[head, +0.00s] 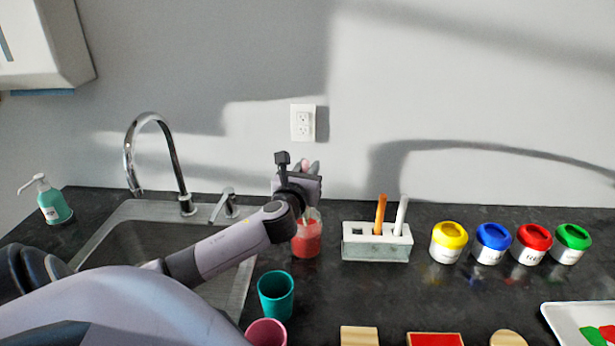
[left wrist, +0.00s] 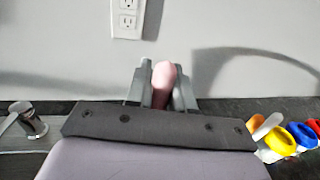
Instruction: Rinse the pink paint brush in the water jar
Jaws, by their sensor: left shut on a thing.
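My left gripper (head: 309,168) is shut on the pink paint brush (head: 304,162), above the water jar. In the left wrist view the rounded pink handle end (left wrist: 163,76) stands between the two grey fingers. My right gripper is not in view.
A brush holder (head: 375,251) with an orange and a white brush stands right of the jar. Several paint pots, the nearest yellow (head: 447,243), stand farther right. A teal cup (head: 276,296) and pink cup (head: 266,334) are in front. The sink (head: 125,220) is left.

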